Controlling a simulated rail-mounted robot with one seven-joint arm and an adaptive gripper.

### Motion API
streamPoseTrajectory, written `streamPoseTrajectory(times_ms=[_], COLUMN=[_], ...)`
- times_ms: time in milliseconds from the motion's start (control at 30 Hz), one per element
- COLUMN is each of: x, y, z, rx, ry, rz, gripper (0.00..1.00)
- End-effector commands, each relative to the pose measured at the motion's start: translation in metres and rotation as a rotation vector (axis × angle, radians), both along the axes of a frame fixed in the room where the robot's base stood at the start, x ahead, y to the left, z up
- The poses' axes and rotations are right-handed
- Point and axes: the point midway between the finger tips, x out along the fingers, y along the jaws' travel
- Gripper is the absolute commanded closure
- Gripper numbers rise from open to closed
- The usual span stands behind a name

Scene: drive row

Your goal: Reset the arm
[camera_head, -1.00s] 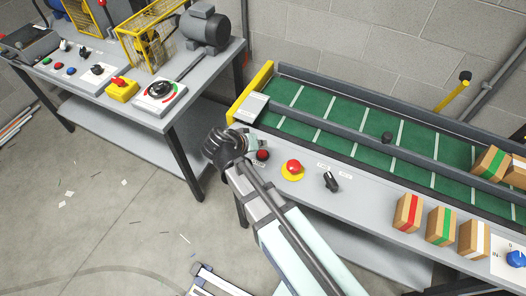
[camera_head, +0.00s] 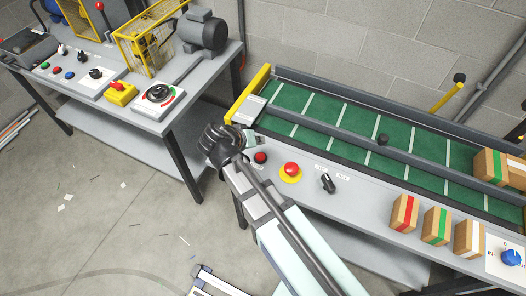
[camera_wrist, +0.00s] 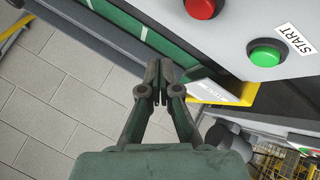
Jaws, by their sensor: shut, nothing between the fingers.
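My gripper (camera_wrist: 157,95) is shut and empty in the wrist view, its two fingertips together, in front of the conveyor's end and beside the control panel. In the head view my arm reaches up from the lower right, and its wrist end stands at the left end of the conveyor bench. The fingers themselves are mostly hidden there behind the wrist. A green START button (camera_wrist: 265,54) and a red button (camera_wrist: 201,6) show near the gripper in the wrist view, apart from the fingertips.
The green conveyor (camera_head: 330,122) runs right. Its panel has a red mushroom button (camera_head: 290,170) and black knob (camera_head: 327,184). Several striped boxes (camera_head: 404,212) stand along the front edge. A second bench (camera_head: 130,115) with a motor (camera_head: 200,30) stands left.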

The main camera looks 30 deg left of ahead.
Motion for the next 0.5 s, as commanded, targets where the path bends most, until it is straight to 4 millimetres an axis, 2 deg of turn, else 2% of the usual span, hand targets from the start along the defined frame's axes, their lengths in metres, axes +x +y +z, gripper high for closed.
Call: streamPoseTrajectory(times_ms=[167, 267, 367, 500], x=[-0.002, -0.014, -0.041, -0.097], y=[-0.001, -0.006, -0.018, -0.045], z=[-0.001, -0.011, -0.031, -0.072], rx=[-0.002, -0.017, -0.049, -0.112], ry=[0.007, 0.052, 0.150, 0.359], rz=[0.001, 0.007, 0.022, 0.051], gripper=[1.00, 1.00, 1.00, 1.00])
